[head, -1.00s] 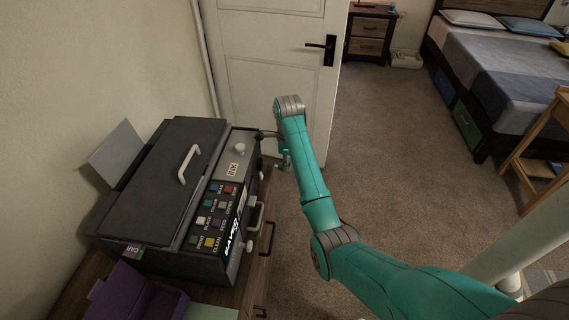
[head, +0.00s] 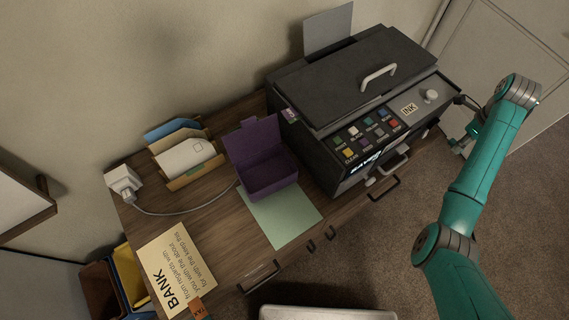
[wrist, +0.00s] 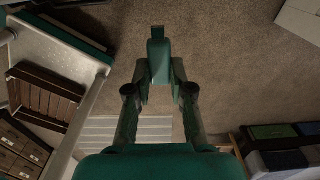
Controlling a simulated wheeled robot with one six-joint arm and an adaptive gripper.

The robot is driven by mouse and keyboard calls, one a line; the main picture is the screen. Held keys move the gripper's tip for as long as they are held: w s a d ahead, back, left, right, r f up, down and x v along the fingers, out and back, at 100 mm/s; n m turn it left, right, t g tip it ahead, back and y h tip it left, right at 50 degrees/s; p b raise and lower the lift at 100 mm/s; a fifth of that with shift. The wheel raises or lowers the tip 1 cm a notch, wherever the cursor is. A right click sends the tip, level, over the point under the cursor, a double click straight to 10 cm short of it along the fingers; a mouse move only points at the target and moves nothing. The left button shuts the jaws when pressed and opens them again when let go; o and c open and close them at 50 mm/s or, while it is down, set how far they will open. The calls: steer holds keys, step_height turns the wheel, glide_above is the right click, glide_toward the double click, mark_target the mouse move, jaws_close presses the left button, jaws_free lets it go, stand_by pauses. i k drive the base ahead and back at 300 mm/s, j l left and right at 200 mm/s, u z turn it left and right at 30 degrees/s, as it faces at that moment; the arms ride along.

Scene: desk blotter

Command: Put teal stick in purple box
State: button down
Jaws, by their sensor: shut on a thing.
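The purple box (head: 274,188) stands on the desk left of the printer, with its lid (head: 256,143) raised at the back. The part of its inside that I can see looks empty. My gripper (head: 462,144) is off the desk, beyond the printer's right end and well apart from the box. In the wrist view my gripper (wrist: 160,85) is shut on a teal stick (wrist: 160,58), a small block with a dark end. In the head view the stick is too small to make out clearly.
The dark printer (head: 345,80) stands between my gripper and the box. A green sheet (head: 285,222) lies before the box. An envelope holder (head: 190,160), a cable and a BANK letter (head: 178,268) are to the left. Carpet (head: 400,215) is open before the desk.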

mark_target(268, 177)
steer(key=k+j, duration=0.2)
steer(key=j, duration=0.15)
steer(key=k+j+u, duration=0.1)
steer(key=k+j, duration=0.35)
steer(key=j, duration=0.25)
steer(key=k+j, duration=0.2)
steer(key=j, duration=0.2)
steer(key=i+l+u, duration=0.25)
steer(key=u, duration=0.25)
